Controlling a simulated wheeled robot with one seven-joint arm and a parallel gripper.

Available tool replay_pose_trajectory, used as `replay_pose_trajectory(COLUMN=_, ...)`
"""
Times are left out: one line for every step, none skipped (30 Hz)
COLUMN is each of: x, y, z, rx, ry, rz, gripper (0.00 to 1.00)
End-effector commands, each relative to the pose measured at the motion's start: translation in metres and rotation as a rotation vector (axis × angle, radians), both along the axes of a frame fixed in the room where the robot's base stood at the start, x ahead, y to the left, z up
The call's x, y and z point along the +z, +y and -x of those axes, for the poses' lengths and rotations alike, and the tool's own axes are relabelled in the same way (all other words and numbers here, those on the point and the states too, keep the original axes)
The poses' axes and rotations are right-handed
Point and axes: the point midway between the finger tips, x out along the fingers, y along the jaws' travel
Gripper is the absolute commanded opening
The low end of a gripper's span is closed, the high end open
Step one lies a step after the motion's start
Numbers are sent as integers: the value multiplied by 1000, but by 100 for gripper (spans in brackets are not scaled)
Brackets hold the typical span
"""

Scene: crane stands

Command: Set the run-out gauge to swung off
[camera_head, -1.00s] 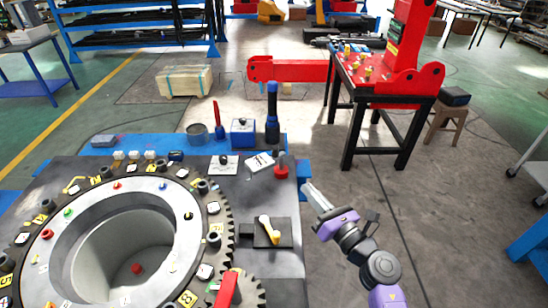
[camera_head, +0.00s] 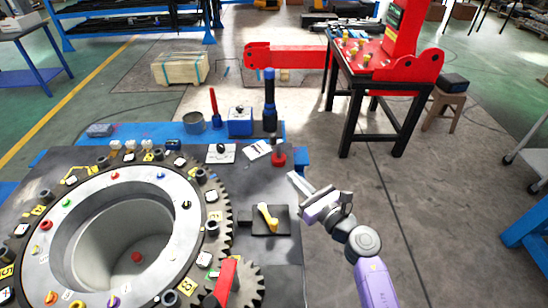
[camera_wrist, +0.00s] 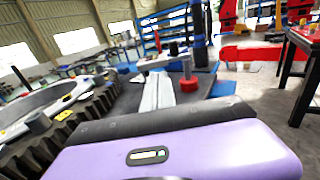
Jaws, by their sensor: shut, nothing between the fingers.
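No part is plainly labelled as the run-out gauge, so I cannot tell for sure which one it is. On the dark bench top (camera_head: 285,266), a yellow lever (camera_head: 267,217) lies aslant on a black plate (camera_head: 283,225). Behind it stands a red knob on a post (camera_head: 278,158), which also shows in the wrist view (camera_wrist: 188,82). A red lever (camera_head: 227,277) sits by the small gear at the front. My gripper (camera_head: 293,178) is shut and empty at the bench's right edge, just in front of the red knob in the picture. It points towards the bench.
A large toothed ring (camera_head: 62,205) fills the bench's left side. A dark blue-topped post (camera_head: 270,102), a blue box (camera_head: 240,121) and a grey cup (camera_head: 194,122) stand at the back. A red beam (camera_head: 288,56) reaches from the red stand behind.

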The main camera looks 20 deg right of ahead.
Motion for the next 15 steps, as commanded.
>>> replay_pose_trajectory(x=2, y=3, z=-11, rx=2, ry=-1, rz=1, gripper=0)
replay_pose_trajectory(x=2, y=5, z=-17, rx=3, ry=-1, rz=3, gripper=0)
replay_pose_trajectory(x=1, y=7, z=-25, rx=3, ry=-2, rz=3, gripper=0)
replay_pose_trajectory(x=1, y=9, z=-30, rx=3, ry=-1, rz=1, gripper=0)
replay_pose_trajectory(x=2, y=10, z=-36, rx=2, ry=-2, rz=2, gripper=0)
replay_pose_trajectory(x=1, y=13, z=-43, rx=2, ry=0, rz=2, gripper=0)
replay_pose_trajectory(x=1, y=15, z=-49, rx=3, ry=-2, rz=2, gripper=0)
replay_pose_trajectory(x=0, y=16, z=-54, rx=3, ry=-1, rz=2, gripper=0)
replay_pose_trajectory(x=0, y=18, z=-61, rx=3, ry=-1, rz=2, gripper=0)
replay_pose_trajectory(x=0, y=20, z=-66, rx=2, ry=0, rz=1, gripper=0)
replay_pose_trajectory(x=0, y=20, z=-71, rx=1, ry=-1, rz=2, gripper=0)
replay_pose_trajectory(x=0, y=22, z=-76, rx=2, ry=0, rz=1, gripper=0)
replay_pose_trajectory(x=0, y=24, z=-80, rx=2, ry=0, rz=0, gripper=0)
replay_pose_trajectory(x=0, y=25, z=-84, rx=2, ry=-1, rz=2, gripper=0)
replay_pose_trajectory(x=0, y=25, z=-88, rx=1, ry=0, rz=1, gripper=0)
